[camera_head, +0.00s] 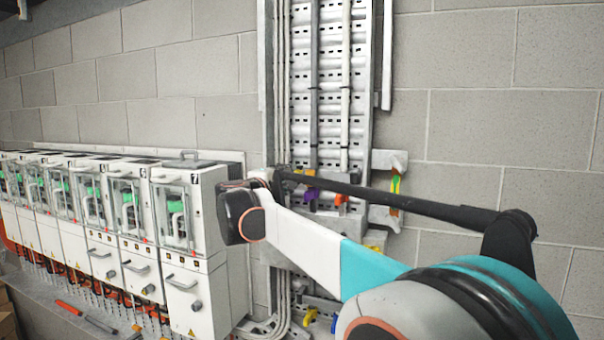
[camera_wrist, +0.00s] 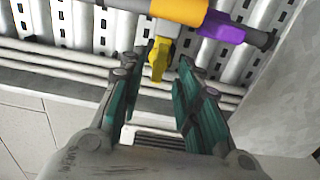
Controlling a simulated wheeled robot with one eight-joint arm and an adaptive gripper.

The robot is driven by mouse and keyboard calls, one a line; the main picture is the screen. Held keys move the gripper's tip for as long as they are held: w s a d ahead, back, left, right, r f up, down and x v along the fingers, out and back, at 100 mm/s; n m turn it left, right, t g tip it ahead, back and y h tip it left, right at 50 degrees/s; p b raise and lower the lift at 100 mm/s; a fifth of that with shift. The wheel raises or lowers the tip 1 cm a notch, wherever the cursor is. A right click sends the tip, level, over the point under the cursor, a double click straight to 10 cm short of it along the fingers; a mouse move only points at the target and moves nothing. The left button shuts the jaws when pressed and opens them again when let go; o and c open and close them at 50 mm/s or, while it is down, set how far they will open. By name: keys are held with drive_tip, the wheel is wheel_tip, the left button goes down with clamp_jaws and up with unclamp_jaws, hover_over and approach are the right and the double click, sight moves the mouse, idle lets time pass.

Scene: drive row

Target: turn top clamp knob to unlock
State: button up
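In the wrist view a yellow knob-like piece (camera_wrist: 160,58) hangs below an orange clamp part (camera_wrist: 180,10), with a purple part (camera_wrist: 220,28) to its right. My gripper (camera_wrist: 164,63) is open, with its two green-padded fingers on either side of the yellow piece's lower end. A gap shows on both sides; I cannot tell how deep the piece sits between the fingers. In the head view a purple part (camera_head: 311,195) and an orange part (camera_head: 341,199) show below my dark arm link. My gripper is not clearly seen there, and the yellow piece is hidden.
A vertical perforated cable tray (camera_head: 328,90) with cables runs up the block wall (camera_head: 480,120). White drive cabinets (camera_head: 195,275) stand in a row at left. A bracket with a coloured strip (camera_head: 396,183) is right of the tray. Other yellow parts (camera_head: 376,240) sit lower.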

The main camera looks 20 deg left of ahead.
drive_tip(key=shift+w+d, duration=0.1)
drive_tip(key=shift+w, duration=0.85)
clamp_jaws()
